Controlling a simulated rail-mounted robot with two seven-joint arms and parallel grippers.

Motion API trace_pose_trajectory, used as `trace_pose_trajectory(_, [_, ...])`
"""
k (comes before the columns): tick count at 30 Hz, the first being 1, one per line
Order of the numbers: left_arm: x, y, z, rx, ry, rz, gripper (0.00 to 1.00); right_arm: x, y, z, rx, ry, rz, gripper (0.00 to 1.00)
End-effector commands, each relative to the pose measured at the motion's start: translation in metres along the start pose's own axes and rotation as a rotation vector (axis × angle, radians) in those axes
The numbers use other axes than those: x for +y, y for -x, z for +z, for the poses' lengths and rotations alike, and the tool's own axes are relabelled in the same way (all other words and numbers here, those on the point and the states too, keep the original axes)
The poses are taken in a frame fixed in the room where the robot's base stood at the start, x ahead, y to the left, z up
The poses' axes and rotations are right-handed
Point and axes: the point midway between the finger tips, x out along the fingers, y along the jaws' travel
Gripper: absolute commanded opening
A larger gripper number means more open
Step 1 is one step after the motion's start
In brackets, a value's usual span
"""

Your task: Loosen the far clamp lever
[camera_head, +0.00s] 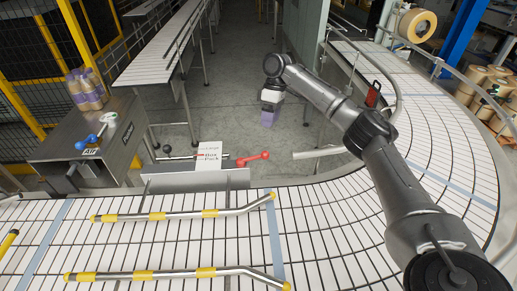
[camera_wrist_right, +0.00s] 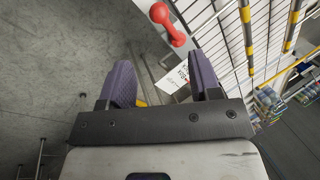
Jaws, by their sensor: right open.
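A red lever with a ball-like knob (camera_head: 252,158) sticks out to the right of the labelled bracket at the conveyor's far edge. In the right wrist view the red lever (camera_wrist_right: 168,25) lies ahead of the fingertips, between them from side to side and not touching them. A black-knobbed lever (camera_head: 168,149) sits left of the bracket. I cannot tell which of these is the far clamp lever. My right gripper (camera_head: 269,98), with purple fingers, is open and empty; it also shows in the right wrist view (camera_wrist_right: 160,75). My left gripper is not in view.
The white slatted conveyor (camera_head: 330,215) curves along the front and right. Two rails with yellow bands (camera_head: 180,214) run above it. A metal cabinet (camera_head: 85,150) at left carries a blue lever (camera_head: 88,140) and several bottles. Grey floor beyond the bracket is clear.

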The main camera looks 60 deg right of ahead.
Motion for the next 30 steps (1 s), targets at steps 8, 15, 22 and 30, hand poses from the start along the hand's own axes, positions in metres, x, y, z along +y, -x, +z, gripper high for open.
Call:
trace_pose_trajectory(8, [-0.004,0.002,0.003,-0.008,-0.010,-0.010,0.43,0.002,-0.030,0.005,-0.008,-0.016,-0.006,0.58])
trace_pose_trajectory(15, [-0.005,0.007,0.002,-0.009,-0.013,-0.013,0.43,0.002,-0.076,0.005,-0.008,-0.014,-0.007,0.58])
trace_pose_trajectory(22, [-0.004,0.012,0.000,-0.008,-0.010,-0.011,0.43,0.001,-0.110,0.004,-0.006,-0.015,-0.007,0.58])
trace_pose_trajectory(30, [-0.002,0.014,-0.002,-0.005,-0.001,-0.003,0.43,0.001,-0.130,0.004,-0.005,-0.014,-0.006,0.58])
